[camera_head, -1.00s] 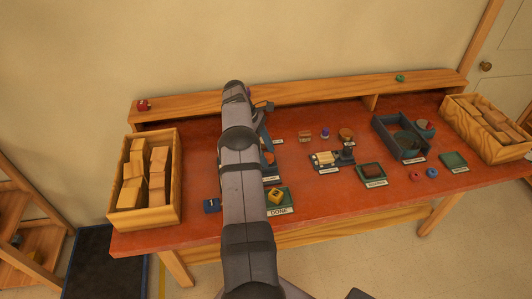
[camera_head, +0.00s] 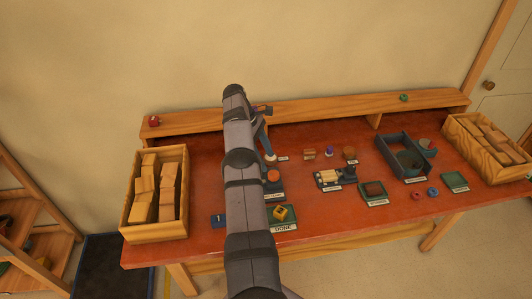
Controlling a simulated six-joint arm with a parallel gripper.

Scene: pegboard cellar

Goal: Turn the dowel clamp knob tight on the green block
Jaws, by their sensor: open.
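A round orange-red knob (camera_head: 273,174) sits on a dark labelled fixture (camera_head: 276,187), just right of my arm and partly hidden by it. To its right is a dark fixture (camera_head: 329,180) with a pale wooden piece and a dark upright part. I cannot tell for sure which is the dowel clamp, and I cannot make out a green block in either. My gripper (camera_head: 268,152) is small and partly covered by my arm, above and behind the orange-red knob. It is open, with nothing seen in it. Contact with the knob cannot be told.
A green DONE pad (camera_head: 291,224) holds a yellow block (camera_head: 281,212); a blue block (camera_head: 217,221) lies left. Wooden crates of blocks stand at the left (camera_head: 183,190) and right (camera_head: 460,150). A dark tray (camera_head: 383,148), rings and small pads fill the right. The front left is clearer.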

